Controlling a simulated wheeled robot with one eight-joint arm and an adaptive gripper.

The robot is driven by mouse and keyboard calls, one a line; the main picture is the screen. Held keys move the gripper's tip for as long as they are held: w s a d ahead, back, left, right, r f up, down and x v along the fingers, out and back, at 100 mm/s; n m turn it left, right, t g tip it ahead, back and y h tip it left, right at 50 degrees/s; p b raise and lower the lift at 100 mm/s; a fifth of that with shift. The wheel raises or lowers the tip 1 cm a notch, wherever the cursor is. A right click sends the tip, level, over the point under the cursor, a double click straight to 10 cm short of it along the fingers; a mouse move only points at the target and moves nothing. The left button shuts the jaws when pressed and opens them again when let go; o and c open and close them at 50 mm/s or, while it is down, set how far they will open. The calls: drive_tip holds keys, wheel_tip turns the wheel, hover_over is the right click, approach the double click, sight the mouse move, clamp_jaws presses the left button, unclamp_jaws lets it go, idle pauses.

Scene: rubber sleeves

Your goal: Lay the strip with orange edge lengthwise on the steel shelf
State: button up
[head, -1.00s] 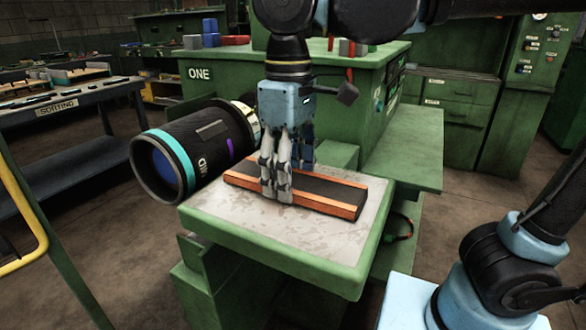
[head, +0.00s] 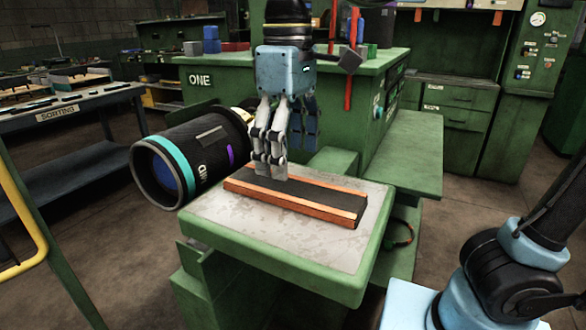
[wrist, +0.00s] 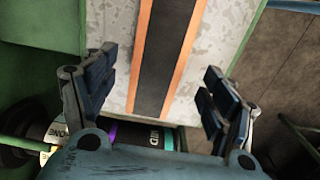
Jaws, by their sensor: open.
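The strip with orange edges (head: 298,195) is a flat black band with an orange line along each long side. It lies lengthwise on the pale steel shelf (head: 250,228), which has a green rim. In the wrist view the strip (wrist: 160,60) runs up the picture between my fingers, with bare steel on both sides. My gripper (head: 270,172) is open and empty, pointing down above the strip's far left part. In the wrist view the fingers of my gripper (wrist: 158,92) are spread wide, clear of the strip.
A large black cylinder with a teal band (head: 195,155) lies just left of the shelf. The green machine marked ONE (head: 340,90) stands behind it, with red and blue blocks on top. A sorting table (head: 65,115) is at the left. The shelf's front part is bare.

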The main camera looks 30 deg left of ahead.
wheel_tip(320, 180, up, 7)
idle(0.3)
idle(0.5)
